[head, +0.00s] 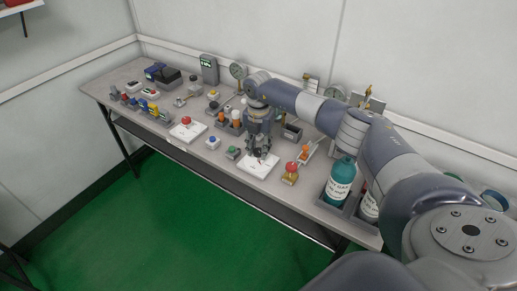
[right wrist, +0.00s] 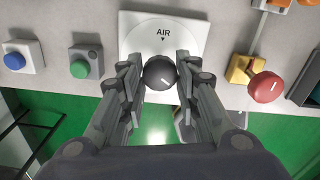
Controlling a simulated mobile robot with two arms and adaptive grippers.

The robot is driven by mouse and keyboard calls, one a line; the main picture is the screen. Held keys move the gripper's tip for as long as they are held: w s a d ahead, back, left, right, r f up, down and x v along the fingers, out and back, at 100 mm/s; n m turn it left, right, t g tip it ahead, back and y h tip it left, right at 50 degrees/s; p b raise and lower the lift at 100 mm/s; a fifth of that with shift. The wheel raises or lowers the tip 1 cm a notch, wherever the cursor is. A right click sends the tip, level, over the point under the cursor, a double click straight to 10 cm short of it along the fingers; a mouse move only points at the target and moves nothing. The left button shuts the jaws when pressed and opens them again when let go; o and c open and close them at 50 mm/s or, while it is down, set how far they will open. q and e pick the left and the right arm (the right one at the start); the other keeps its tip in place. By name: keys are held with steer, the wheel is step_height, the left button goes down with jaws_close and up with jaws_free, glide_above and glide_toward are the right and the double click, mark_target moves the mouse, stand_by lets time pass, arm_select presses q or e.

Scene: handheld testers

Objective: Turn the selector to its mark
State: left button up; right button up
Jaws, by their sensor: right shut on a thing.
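The selector is a round black knob (right wrist: 160,73) with a short white pointer line, on a white plate (right wrist: 194,30) printed AIR with a small dark triangle mark. The pointer line slants toward the lower right in the right wrist view, away from the triangle. My right gripper (right wrist: 160,75) has its fingers on both sides of the knob and is shut on it. In the head view my right gripper (head: 258,150) comes down over the white plate (head: 252,167) near the bench's front edge; it hides most of the knob there. My left gripper is not in view.
A green button (right wrist: 80,69) and a blue button (right wrist: 14,61) stand left of the plate. A red knob on a yellow base (right wrist: 265,87) stands close on the right. Bottles (head: 340,182) and several other devices crowd the bench.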

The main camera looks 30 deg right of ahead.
steer(key=n+b, duration=0.1)
steer(key=n, duration=0.5)
steer(key=shift+n, duration=0.3)
steer(key=n+b, duration=0.2)
steer(key=n, duration=0.4)
steer(key=n+b, duration=0.1)
steer(key=n, duration=0.5)
steer(key=shift+n+b, duration=0.3)
steer(key=n+b, duration=0.1)
steer(key=n, duration=0.4)
steer(key=shift+n, duration=0.3)
steer(key=o, duration=1.1)
